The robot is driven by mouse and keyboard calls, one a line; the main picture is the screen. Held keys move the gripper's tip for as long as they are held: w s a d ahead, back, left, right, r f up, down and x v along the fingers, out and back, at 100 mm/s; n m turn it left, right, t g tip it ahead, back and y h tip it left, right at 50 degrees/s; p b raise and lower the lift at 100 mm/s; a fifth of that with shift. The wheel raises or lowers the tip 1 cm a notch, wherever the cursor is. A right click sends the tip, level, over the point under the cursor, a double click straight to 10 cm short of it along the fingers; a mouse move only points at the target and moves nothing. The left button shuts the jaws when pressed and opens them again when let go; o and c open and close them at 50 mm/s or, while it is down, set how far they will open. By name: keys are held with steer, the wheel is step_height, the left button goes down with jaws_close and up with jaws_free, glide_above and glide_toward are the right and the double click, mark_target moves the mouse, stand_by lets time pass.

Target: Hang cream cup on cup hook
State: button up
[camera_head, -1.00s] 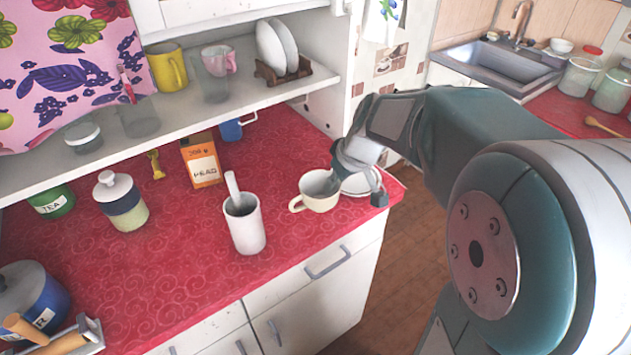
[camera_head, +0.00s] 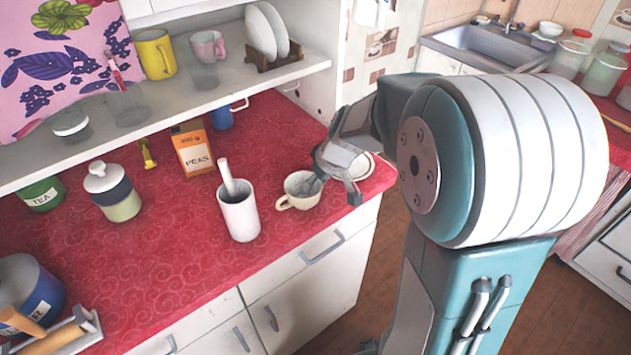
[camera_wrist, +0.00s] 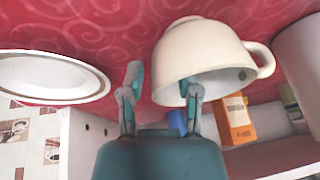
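The cream cup (camera_head: 299,191) is on the red counter near its front right, right of a white mortar, its handle to the left. My gripper (camera_head: 336,189) is at the cup's right side with its fingers apart. In the wrist view, the cup (camera_wrist: 203,52) has its open side toward my gripper (camera_wrist: 161,82). One finger overlaps the cup's mouth and appears to be inside it; the other is outside the wall, with a visible gap. Whether either finger touches the cup cannot be told. I cannot make out the cup hook in these views.
A white saucer (camera_head: 358,167) lies right of the cup, behind my gripper. The mortar with pestle (camera_head: 238,213) stands close left. A shelf (camera_head: 225,88) overhangs the back, with an orange box (camera_head: 193,150) and a blue mug (camera_head: 222,118) below. Front middle counter is clear.

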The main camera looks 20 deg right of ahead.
steer(key=shift+d, duration=0.15)
steer(key=shift+r, duration=0.2)
steer(key=v, duration=1.2)
steer(key=s+a+m+t+h, duration=0.1)
steer(key=s+a, duration=0.2)
steer(key=s, duration=0.6)
steer(key=s+a+m+t+h, duration=0.1)
steer(key=s+a+m, duration=0.1)
steer(key=s, duration=0.6)
steer(key=shift+s+a+r+m+h, duration=0.3)
steer(key=shift+s+a+h, duration=0.1)
steer(key=shift+a, duration=0.15)
